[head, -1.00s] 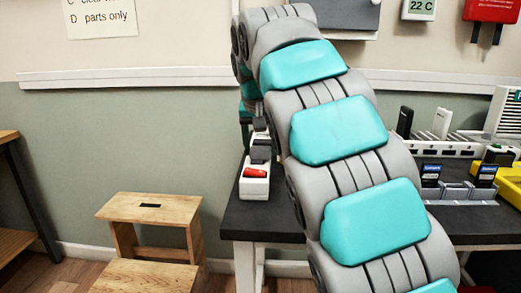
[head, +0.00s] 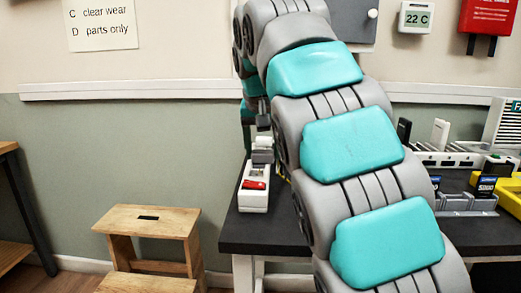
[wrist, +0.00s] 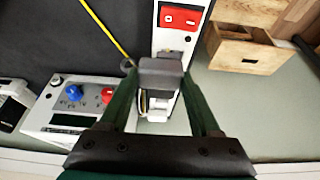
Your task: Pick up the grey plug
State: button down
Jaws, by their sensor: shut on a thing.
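The grey plug (wrist: 160,72) is between the two dark green fingers of my gripper (wrist: 160,80) in the wrist view, and the gripper is shut on it. A white power strip (wrist: 178,40) with a red switch lies at the plug. In the head view the strip (head: 253,200) sits at the table's left edge, and the grey plug (head: 262,157) shows just behind the red switch. Another white part shows behind the plug. My arm hides much of this area, and I cannot tell whether the plug is clear of the strip.
A box with blue and red knobs (wrist: 72,122) stands left of my gripper in the wrist view. A yellow cable (wrist: 105,30) runs over the dark table (head: 262,232). A wooden stool (head: 150,222) stands left of the table.

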jog(key=s+d, duration=0.2)
jog(key=s, duration=0.4)
jog(key=s+d+r+b, duration=0.1)
jog(key=s+d, duration=0.1)
jog(key=s, duration=0.4)
jog(key=shift+s+d+b, duration=0.3)
jog(key=shift+s+d, duration=0.05)
jog(key=shift+r, duration=0.1)
